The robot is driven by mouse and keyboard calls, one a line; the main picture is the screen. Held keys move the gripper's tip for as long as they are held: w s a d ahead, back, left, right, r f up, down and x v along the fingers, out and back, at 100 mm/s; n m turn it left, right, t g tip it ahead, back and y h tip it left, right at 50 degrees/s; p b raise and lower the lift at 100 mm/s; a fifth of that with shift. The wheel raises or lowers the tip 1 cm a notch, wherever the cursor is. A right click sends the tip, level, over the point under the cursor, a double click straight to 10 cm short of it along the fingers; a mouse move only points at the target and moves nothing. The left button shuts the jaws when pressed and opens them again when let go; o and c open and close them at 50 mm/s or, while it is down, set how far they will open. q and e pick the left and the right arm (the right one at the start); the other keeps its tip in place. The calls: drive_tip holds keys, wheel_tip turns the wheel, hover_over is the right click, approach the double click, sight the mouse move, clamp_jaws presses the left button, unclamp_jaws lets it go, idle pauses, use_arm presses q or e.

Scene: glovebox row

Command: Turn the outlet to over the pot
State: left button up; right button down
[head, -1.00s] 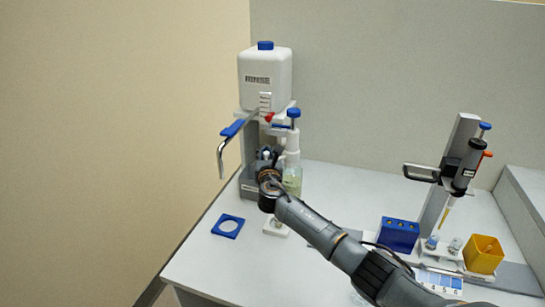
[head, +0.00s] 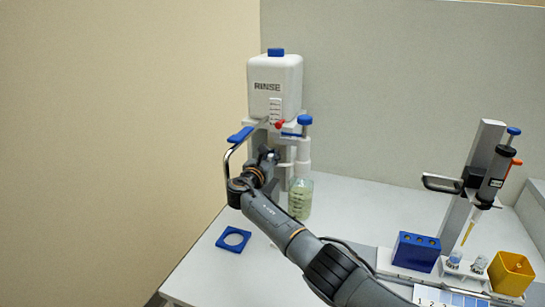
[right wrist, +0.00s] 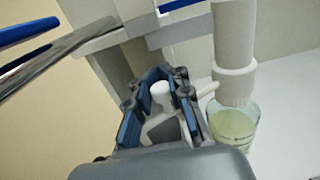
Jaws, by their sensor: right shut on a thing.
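A glass bottle (head: 300,200) of pale green liquid stands on the bench, with a white pump and blue knob (head: 305,120) on top. The bottle also shows in the right wrist view (right wrist: 232,128). A thin white outlet (right wrist: 207,88) runs left from the pump; its rounded white end (right wrist: 160,92) is between my right fingers. My right gripper (head: 268,158) is shut on this outlet, left of the bottle. No pot can be made out; my right arm covers the bench in front of the bottle. My left gripper is not in view.
A blue block (head: 416,252), pipette stand (head: 480,180) and yellow box (head: 511,273) stand right.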

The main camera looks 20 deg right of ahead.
drive_tip(key=shift+a, duration=0.25)
drive_tip(key=c, duration=1.2)
unclamp_jaws()
drive_tip(key=shift+w+a, duration=0.15)
drive_tip(key=shift+s, duration=0.2)
drive_tip(key=v, duration=1.1)
drive_tip(key=shift+s+a, duration=0.2)
drive_tip(key=shift+s, duration=0.1)
